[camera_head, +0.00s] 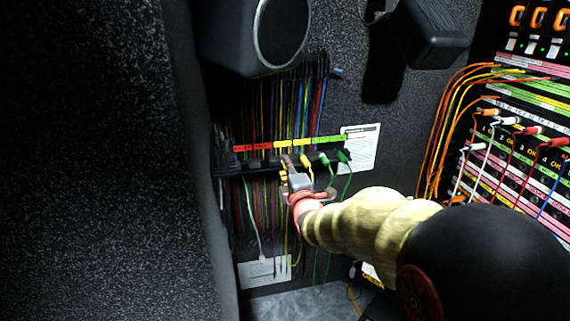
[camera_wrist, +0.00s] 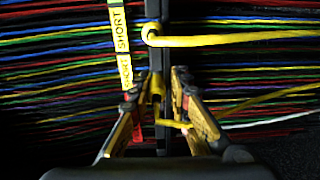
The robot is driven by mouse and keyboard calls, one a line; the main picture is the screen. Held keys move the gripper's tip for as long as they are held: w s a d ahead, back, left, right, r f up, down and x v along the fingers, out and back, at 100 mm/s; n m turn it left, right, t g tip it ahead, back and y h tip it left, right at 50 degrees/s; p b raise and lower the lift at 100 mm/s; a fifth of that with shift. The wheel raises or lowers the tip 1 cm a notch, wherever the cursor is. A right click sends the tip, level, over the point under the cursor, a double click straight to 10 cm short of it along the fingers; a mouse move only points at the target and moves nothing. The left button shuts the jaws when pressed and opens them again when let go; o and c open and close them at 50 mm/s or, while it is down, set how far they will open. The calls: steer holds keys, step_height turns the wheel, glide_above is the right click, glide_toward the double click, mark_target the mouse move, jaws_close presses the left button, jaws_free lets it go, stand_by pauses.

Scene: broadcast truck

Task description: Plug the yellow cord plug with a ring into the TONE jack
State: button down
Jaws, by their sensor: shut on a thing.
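My gripper (camera_head: 297,182) is at the dark cord rack on the back wall. In the wrist view, my gripper (camera_wrist: 157,88) has its fingers on either side of a yellow plug (camera_wrist: 157,84) and is shut on it. The plug is at the dark rack bar, with a thin yellow cord beside the right finger. A second yellow plug (camera_wrist: 151,34) sits farther along the bar with a thick yellow cord; it shows in the head view (camera_head: 305,160) right of my gripper. I cannot make out a ring on either plug. The TONE label is not readable on the jack panel (camera_head: 515,165).
Green plugs (camera_head: 324,158) hang just right of my gripper. Many coloured cords (camera_head: 280,100) hang close behind the rack. A speaker (camera_head: 262,38) is above. Orange and yellow cords (camera_head: 450,120) loop beside the jack panel, where several plugs sit.

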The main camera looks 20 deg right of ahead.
steer(key=shift+r, duration=0.4)
steer(key=c, duration=2)
jaws_free()
steer(key=shift+r, duration=0.1)
steer(key=o, duration=0.9)
steer(key=shift+f, duration=0.3)
steer(key=shift+c, duration=0.2)
steer(key=shift+o, duration=0.6)
steer(key=shift+s, duration=0.1)
steer(key=s+a, duration=0.2)
steer(key=s, duration=0.9)
steer(key=shift+s+a, duration=0.2)
steer(key=shift+s, duration=0.1)
